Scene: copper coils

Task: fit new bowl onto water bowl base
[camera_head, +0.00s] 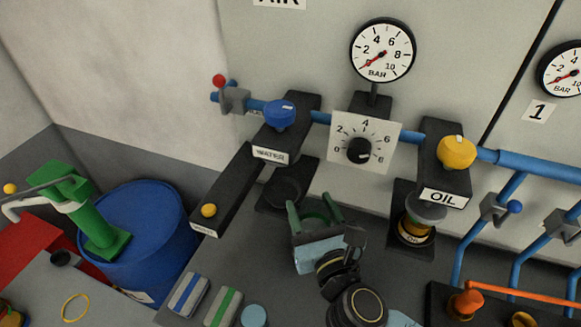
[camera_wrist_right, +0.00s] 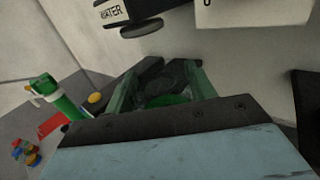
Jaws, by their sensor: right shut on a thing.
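The black water unit (camera_head: 290,128) with a blue knob and a WATER label is on the wall panel. Its dark round underside (camera_wrist_right: 142,28) shows at the top of the right wrist view, with no bowl on it. My right gripper (camera_head: 313,208) has green fingers and is below and right of the water unit. It is shut on a small round bowl (camera_wrist_right: 168,100), which looks clear or greenish between the fingers and is mostly hidden by them. The bowl is apart from the water unit. A dark round pad (camera_head: 286,193) lies below the unit. My left gripper is out of view.
The oil unit (camera_head: 447,180), with an amber bowl (camera_head: 415,232), stands to the right. A dial plate (camera_head: 365,142) sits between the units. A black bar with a yellow knob (camera_head: 209,210) extends left. A blue barrel (camera_head: 150,225) and green pump (camera_head: 100,225) are further left.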

